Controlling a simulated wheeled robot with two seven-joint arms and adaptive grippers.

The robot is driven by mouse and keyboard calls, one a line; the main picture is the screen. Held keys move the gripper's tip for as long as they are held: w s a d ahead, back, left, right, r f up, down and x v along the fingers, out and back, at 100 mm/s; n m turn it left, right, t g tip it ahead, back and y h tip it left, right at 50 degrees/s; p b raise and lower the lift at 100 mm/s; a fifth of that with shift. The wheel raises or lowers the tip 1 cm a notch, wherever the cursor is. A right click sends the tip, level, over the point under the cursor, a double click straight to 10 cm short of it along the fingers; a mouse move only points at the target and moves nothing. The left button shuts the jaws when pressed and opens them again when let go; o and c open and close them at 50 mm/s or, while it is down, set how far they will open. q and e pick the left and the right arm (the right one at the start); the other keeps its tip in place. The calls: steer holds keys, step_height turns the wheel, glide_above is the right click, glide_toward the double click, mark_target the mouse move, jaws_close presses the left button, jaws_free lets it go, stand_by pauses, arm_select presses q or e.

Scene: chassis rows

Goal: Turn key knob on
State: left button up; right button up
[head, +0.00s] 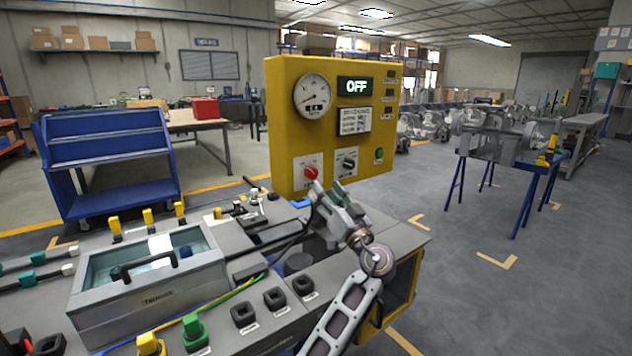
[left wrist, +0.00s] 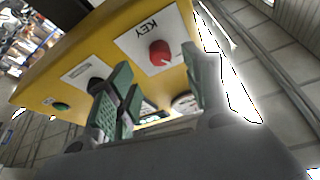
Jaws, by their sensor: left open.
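A yellow control panel (head: 284,130) stands behind the workbench, with a display (head: 355,86) reading OFF. A red knob (head: 310,172) sits on a white plate low on the panel. In the left wrist view the plate beside the red knob (left wrist: 160,52) reads KEY. A black knob (head: 348,163) is to its right in the head view. My left gripper (head: 329,193) is in front of and below the knobs. Its green-padded fingers (left wrist: 158,86) are apart and empty, with the red knob showing beyond the gap, not touched as far as I can see. My right gripper is not in view.
A green button (head: 379,154) and a round gauge (head: 313,96) are on the panel. The grey workbench (head: 240,283) below carries a glass-topped box (head: 150,270), yellow-capped plugs, sockets and cables.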

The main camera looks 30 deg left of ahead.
mark_target(314, 176)
arm_select(q)
steer(key=shift+b+x, duration=0.35)
steer(key=shift+x, duration=2.85)
steer(key=c, duration=1)
